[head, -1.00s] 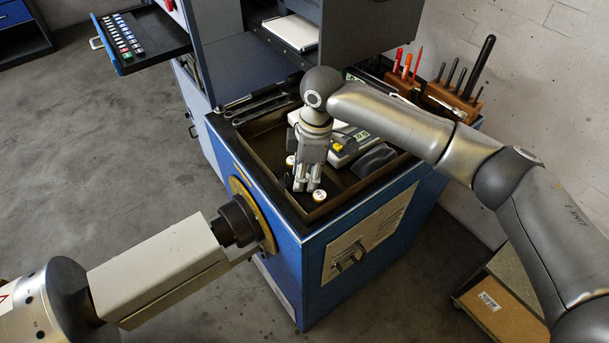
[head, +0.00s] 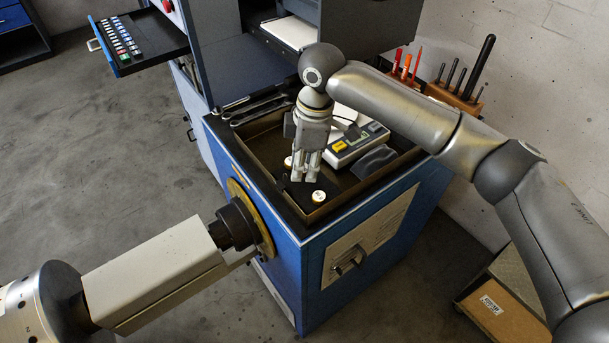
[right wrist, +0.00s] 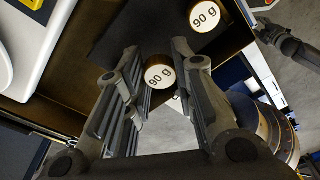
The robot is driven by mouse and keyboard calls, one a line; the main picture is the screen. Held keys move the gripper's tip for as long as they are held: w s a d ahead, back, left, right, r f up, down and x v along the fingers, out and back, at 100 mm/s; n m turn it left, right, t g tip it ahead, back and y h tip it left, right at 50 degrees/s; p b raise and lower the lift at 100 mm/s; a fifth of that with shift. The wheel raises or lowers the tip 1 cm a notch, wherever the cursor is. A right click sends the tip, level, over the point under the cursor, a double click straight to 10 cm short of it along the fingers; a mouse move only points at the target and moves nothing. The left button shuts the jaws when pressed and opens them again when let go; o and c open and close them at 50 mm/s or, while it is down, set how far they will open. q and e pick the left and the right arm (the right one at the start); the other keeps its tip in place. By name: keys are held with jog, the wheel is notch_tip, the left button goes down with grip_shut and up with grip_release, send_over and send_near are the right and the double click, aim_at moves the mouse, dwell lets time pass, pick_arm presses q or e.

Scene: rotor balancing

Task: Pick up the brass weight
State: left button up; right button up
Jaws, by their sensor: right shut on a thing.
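My right gripper (head: 306,178) hangs over the open tray, fingers pointing down. In the right wrist view its fingers (right wrist: 158,100) are shut on a brass weight (right wrist: 160,75) with a white top marked 90 g. A second weight (right wrist: 205,14), also marked 90 g, stands apart on the dark tray floor. In the head view one weight (head: 319,197) is right of the fingertips and another (head: 288,162) shows at their left edge. I cannot tell whether that one is the held weight. What looks like my left gripper (right wrist: 272,34) shows at the right wrist view's edge, its jaws unclear.
A keypad device (head: 356,144) stands in the tray behind the gripper. The tray's front wall (head: 345,202) is close to the weights. A spindle with a brass flange (head: 247,216) sticks out at the left. Tool blocks (head: 453,99) stand at the back right.

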jog(key=s+r+p, duration=0.2)
jog(key=s+r, duration=1.2)
jog(key=shift+a+r+p, duration=0.35)
jog(key=shift+p, duration=0.05)
